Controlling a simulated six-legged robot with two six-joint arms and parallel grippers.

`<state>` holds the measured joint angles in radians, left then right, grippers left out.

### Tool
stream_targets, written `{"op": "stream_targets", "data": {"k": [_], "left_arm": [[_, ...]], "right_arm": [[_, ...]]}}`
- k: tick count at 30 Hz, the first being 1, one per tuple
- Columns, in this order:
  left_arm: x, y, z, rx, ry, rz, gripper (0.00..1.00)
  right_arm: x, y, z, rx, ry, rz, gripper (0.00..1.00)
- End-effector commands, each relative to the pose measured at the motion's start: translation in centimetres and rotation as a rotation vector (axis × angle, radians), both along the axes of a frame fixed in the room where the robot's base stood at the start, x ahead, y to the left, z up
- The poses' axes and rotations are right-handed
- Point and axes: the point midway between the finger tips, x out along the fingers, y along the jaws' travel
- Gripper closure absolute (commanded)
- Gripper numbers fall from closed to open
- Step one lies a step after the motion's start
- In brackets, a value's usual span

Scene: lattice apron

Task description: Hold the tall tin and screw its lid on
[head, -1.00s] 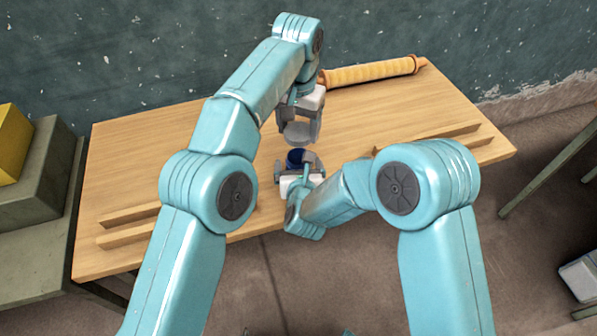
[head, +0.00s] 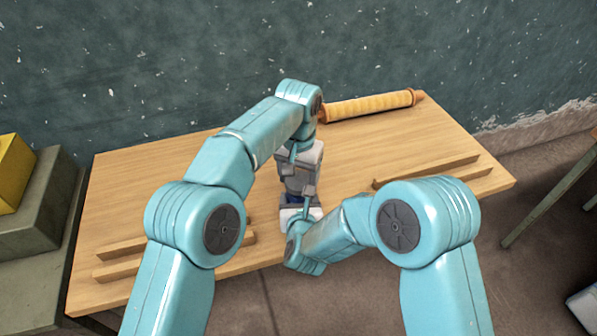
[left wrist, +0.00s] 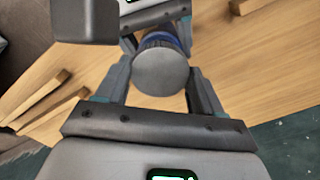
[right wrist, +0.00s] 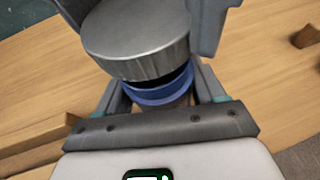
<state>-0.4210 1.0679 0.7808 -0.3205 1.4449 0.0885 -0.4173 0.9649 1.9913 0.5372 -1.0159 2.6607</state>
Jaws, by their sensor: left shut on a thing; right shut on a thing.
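The grey metal lid (left wrist: 160,72) is between the fingers of my left gripper (head: 300,186), which is shut on it. The lid also shows large in the right wrist view (right wrist: 138,48). The tall tin is blue at its top (right wrist: 165,92) and stands between the fingers of my right gripper (head: 300,212), shut on it. The lid is right over the tin's mouth. A dark band shows between lid and tin on the right side; I cannot tell whether they touch. In the head view the grippers hide most of both.
A yellow ribbed roll with orange ends (head: 368,105) lies at the back of the wooden table (head: 130,200). Wooden strips lie at the left front (head: 130,265) and right (head: 430,172). A yellow box (head: 12,172) stands left of the table.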

Motion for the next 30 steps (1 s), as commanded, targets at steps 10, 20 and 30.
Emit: {"op": "stream_targets", "data": {"k": [10, 20, 30], "left_arm": [[0.0, 0.0, 0.1, 0.000, 0.000, 0.000, 0.61], [0.0, 0.0, -1.3, 0.002, 0.001, 0.002, 0.61], [0.0, 0.0, -1.7, 0.001, 0.000, 0.002, 0.61]], "right_arm": [[0.0, 0.0, 0.0, 0.000, -0.001, -0.001, 0.86], [0.0, 0.0, 0.0, 0.000, -0.001, -0.001, 0.86], [0.0, 0.0, 0.0, 0.001, -0.001, -0.001, 0.86]]}}
